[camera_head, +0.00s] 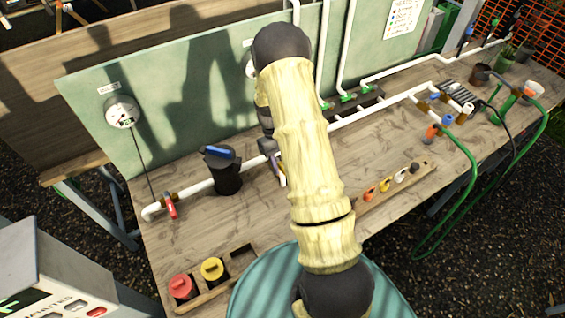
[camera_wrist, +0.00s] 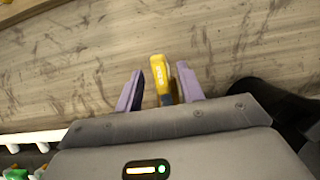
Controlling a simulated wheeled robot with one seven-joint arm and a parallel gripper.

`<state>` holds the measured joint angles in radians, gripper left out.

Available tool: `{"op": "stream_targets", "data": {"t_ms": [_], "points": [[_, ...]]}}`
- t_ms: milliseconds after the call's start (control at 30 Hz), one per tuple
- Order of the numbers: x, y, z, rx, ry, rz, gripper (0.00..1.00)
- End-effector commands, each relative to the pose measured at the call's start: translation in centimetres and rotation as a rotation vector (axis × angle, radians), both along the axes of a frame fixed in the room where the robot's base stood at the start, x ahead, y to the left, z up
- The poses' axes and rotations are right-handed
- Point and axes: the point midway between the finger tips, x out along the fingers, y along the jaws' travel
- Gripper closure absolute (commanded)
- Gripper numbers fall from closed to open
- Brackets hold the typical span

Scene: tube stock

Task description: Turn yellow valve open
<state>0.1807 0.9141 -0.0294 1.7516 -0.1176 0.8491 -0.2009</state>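The yellow valve handle (camera_wrist: 160,73) shows in the wrist view, between the two purple fingers of my gripper (camera_wrist: 160,82). The fingers stand apart, with a narrow gap visible on each side of the handle, so my gripper is open around it. The lower end of the handle is dark, and the valve body is largely hidden by the gripper. In the head view, a bit of my gripper (camera_head: 275,162) shows beside the white pipe, left of my arm. My arm covers much of the middle there, and I cannot make out the yellow handle.
A red-handled valve (camera_head: 170,208) and a black filter housing with a blue top (camera_head: 224,170) sit along the pipe to the left. A gauge (camera_head: 122,111) hangs on the green backboard (camera_head: 180,85). Red (camera_head: 181,286) and yellow (camera_head: 212,269) caps stand at the front.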

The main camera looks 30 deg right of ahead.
Motion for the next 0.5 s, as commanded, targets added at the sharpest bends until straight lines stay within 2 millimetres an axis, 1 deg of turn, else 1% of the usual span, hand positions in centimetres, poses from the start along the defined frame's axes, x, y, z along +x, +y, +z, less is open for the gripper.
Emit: {"op": "stream_targets", "data": {"t_ms": [267, 367, 500], "points": [[-0.1, 0.0, 0.1, 0.000, 0.005, -0.004, 0.62], [0.3, 0.0, 0.6, 0.000, 0.002, -0.002, 0.62], [1.0, 0.2, 2.4, 0.000, 0.000, -0.001, 0.62]]}}
